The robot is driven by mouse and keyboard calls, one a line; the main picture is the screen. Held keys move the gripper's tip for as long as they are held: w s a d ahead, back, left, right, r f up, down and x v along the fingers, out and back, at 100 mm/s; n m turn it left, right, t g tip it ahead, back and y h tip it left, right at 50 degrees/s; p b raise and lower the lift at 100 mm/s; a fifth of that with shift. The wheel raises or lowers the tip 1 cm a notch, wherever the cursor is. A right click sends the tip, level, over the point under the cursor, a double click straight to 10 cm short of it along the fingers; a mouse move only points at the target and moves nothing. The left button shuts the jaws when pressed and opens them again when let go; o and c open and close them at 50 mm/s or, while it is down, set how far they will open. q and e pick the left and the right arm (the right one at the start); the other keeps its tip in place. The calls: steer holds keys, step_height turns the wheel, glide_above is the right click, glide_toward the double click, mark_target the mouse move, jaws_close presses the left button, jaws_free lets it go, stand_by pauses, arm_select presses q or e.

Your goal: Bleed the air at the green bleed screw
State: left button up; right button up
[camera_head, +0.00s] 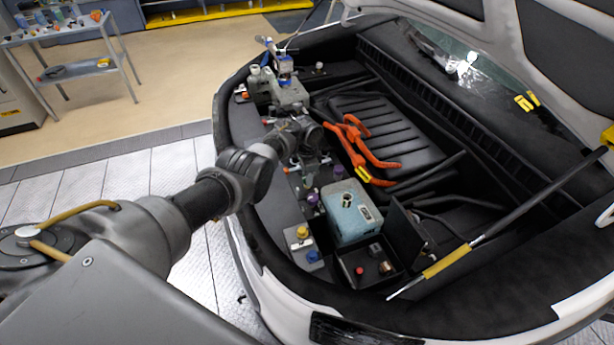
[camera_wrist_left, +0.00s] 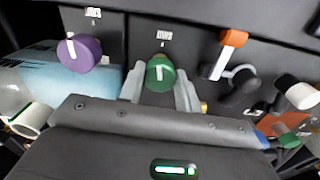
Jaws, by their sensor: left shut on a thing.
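The green bleed screw (camera_wrist_left: 160,73) is a round green knob with a white line on its face, on a dark panel in the left wrist view. My left gripper (camera_wrist_left: 160,84) has one finger on each side of it and is shut on it. In the head view my left gripper (camera_head: 308,138) is over the left part of the engine bay, and its fingers and the green screw are hard to make out there. My right gripper is in neither view.
A purple knob (camera_wrist_left: 79,52) and an orange-handled valve (camera_wrist_left: 228,50) flank the green screw. A blue tank (camera_head: 350,212), orange cables (camera_head: 360,150) and a yellow-sleeved strut (camera_head: 447,262) are in the bay. A cart (camera_head: 75,68) stands at upper left.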

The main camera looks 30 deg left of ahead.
arm_select(q)
steer(key=shift+m, duration=1)
steer(key=o, duration=1)
steer(key=shift+c, duration=0.2)
steer(key=shift+r, duration=0.1)
steer(key=shift+r, duration=0.35)
step_height(320, 180, up, 10)
steer(key=p, duration=0.2)
steer(key=shift+p, duration=0.35)
steer(key=shift+f, duration=0.1)
